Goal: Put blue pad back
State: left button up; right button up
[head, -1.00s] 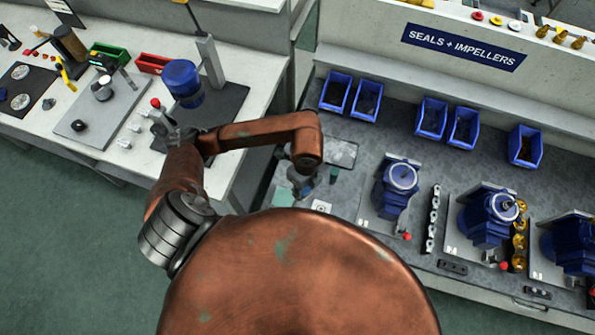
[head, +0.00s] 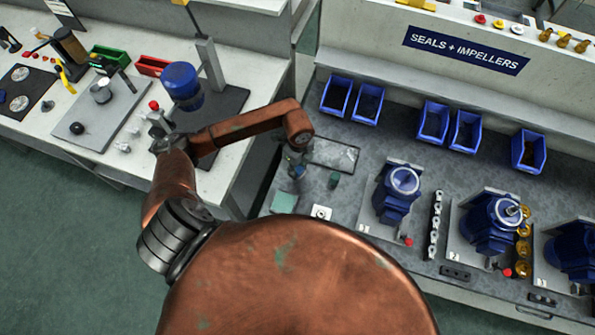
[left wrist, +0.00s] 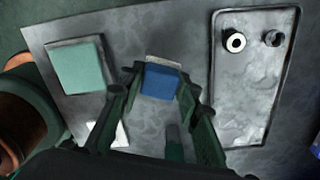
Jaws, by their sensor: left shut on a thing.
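My left gripper (left wrist: 161,88) is shut on a small blue pad (left wrist: 160,82), which sits between its two dark green fingers in the left wrist view. A pale strip shows along the pad's far edge. In the head view my left gripper (head: 297,170) is over the grey bench, partly hidden by its arm, and the pad is too small there to make out well. A teal square pad (left wrist: 78,68) lies to the left of the gripper; it also shows in the head view (head: 284,202). My right gripper is not in view.
A shallow tray (left wrist: 222,112) with a white ring (left wrist: 235,42) and a darker ring (left wrist: 273,38) lies right of the gripper. Blue pumps (head: 398,192) stand farther right.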

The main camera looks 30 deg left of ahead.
aim_at(298, 172)
pick_arm(q)
jog(key=shift+w+a+f, duration=0.15)
jog(key=shift+f, duration=0.15)
jog(key=shift+w+a+f, duration=0.1)
jog(key=shift+f, duration=1.55)
jog(key=shift+f, duration=0.15)
jog(key=o, duration=1.1)
jog(key=shift+o, duration=0.2)
notch_tip(298, 172, up, 12)
jog(key=shift+r+p, duration=0.15)
jog(key=shift+p, duration=0.2)
